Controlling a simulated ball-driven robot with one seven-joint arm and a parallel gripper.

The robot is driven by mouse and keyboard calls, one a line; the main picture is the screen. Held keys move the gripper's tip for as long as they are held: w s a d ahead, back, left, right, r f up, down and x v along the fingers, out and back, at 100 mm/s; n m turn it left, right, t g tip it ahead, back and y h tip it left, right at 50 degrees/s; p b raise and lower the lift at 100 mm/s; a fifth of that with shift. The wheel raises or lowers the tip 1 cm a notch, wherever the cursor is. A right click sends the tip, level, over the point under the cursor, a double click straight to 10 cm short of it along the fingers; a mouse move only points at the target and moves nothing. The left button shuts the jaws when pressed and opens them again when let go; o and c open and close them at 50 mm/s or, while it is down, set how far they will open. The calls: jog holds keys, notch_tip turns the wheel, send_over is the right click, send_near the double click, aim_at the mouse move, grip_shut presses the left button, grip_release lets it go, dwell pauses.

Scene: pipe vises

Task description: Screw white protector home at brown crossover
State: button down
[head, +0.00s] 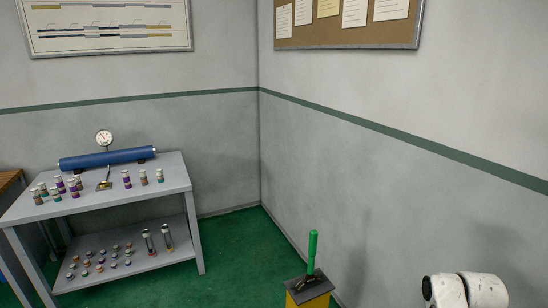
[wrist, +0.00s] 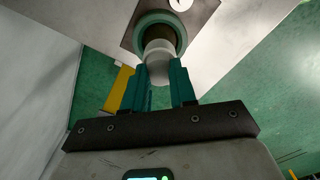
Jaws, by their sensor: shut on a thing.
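In the wrist view my gripper (wrist: 160,70) has its two teal fingers closed on the white protector (wrist: 157,52), a short pale cylinder. The protector's far end is against or just in front of a dark brown cylinder (wrist: 160,34), which looks like the brown crossover. That cylinder sits inside a grey-green ring (wrist: 143,28) on a dark plate. I cannot tell how far the protector is on the thread. The head view does not show my gripper or the protector.
A grey bench (head: 178,175) at the left holds a blue cylinder (head: 107,158), a dial gauge (head: 103,138) and several small banded parts. More small parts lie on its lower shelf (head: 175,255). A yellow stand (head: 308,297) with a green handle (head: 312,252) is near the wall. Green floor between is clear.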

jog(key=m, duration=1.2)
jog(key=m, duration=0.9)
jog(key=shift+m, duration=0.3)
jog(key=c, duration=1.5)
grip_release()
grip_shut()
